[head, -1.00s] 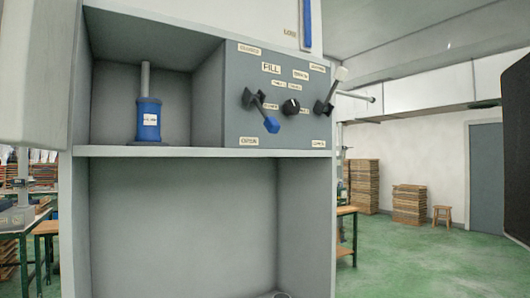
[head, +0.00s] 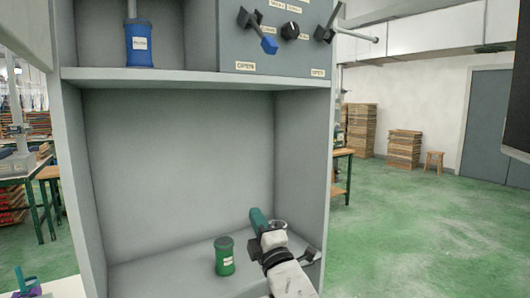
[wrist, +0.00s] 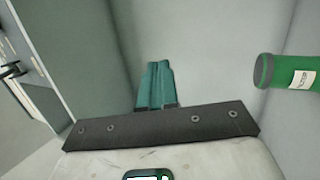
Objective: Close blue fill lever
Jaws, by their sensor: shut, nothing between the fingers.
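The fill lever with the blue handle (head: 268,45) is on the grey control panel (head: 225,50) at the top of the head view. Its handle tip points down and to the right, above a label reading OPEN (head: 245,66). My gripper (head: 257,216) has green fingers and is in the lower compartment, well below the lever and not touching it. In the wrist view the fingers (wrist: 155,85) are together with nothing between them.
A green canister (head: 224,257) stands on the lower compartment floor, left of my gripper; the wrist view shows it at right (wrist: 288,85). A blue canister (head: 140,43) stands on the upper shelf (head: 150,78). A black knob (head: 290,31) and a second lever (head: 326,33) are right of the blue handle.

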